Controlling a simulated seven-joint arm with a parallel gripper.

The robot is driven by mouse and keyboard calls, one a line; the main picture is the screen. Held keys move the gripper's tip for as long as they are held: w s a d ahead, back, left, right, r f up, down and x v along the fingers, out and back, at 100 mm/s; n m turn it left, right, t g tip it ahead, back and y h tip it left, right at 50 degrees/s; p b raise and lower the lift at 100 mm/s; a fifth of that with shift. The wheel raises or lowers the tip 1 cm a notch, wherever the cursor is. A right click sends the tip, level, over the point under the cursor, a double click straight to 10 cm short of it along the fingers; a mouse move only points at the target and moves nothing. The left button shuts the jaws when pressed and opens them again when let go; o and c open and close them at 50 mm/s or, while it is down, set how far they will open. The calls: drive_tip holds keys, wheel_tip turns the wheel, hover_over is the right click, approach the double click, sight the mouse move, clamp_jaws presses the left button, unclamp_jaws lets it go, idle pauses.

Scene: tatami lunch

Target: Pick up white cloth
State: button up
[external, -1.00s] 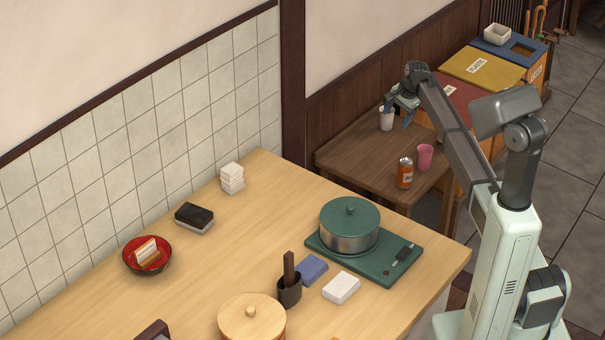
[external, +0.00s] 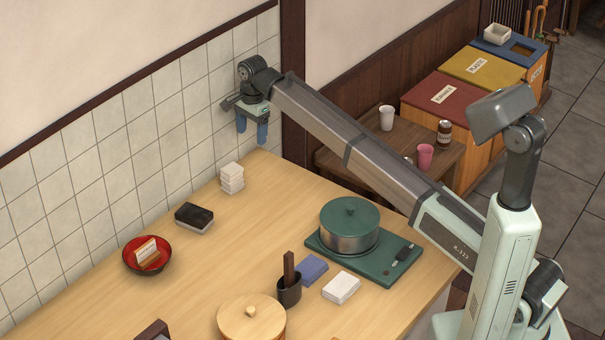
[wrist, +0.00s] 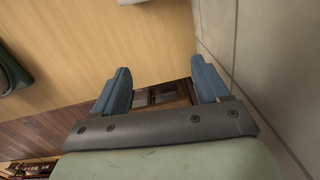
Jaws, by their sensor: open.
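A folded white cloth (external: 341,287) lies flat on the wooden counter, beside a folded blue cloth (external: 312,268) and in front of the green hot plate. A small stack of white pieces (external: 232,178) stands near the tiled wall; I cannot tell whether these are cloths. My gripper (external: 251,136) is open and empty, fingers down, above the counter's far corner by the wall, well away from the folded white cloth. The wrist view shows its blue fingers (wrist: 163,78) apart with nothing between them. A white edge (wrist: 131,2) at that view's top is cut off.
A lidded green pot (external: 350,226) stands on the hot plate (external: 392,272). A utensil holder (external: 289,290), wooden-lidded tub (external: 251,320), red bowl (external: 147,262) and black-topped block (external: 194,217) are on the counter. The tiled wall (external: 170,140) is close to my gripper. The counter's middle is clear.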

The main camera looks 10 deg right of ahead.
approach(232, 178)
drive_tip(key=w, duration=0.1)
drive_tip(key=w+r, duration=0.1)
drive_tip(key=w, duration=0.1)
drive_tip(key=shift+a+r+h, duration=0.1)
drive_tip(key=shift+r+h, duration=0.15)
drive_tip(key=shift+h, duration=0.05)
drive_tip(key=shift+s+a, duration=0.1)
drive_tip(key=shift+s, duration=0.05)
wheel_tip(232, 178, down, 14)
drive_tip(key=shift+a+r, duration=0.1)
drive_tip(key=shift+r, duration=0.05)
drive_tip(key=shift+c, duration=0.4)
drive_tip(key=c, duration=1)
drive_tip(key=shift+o, duration=0.2)
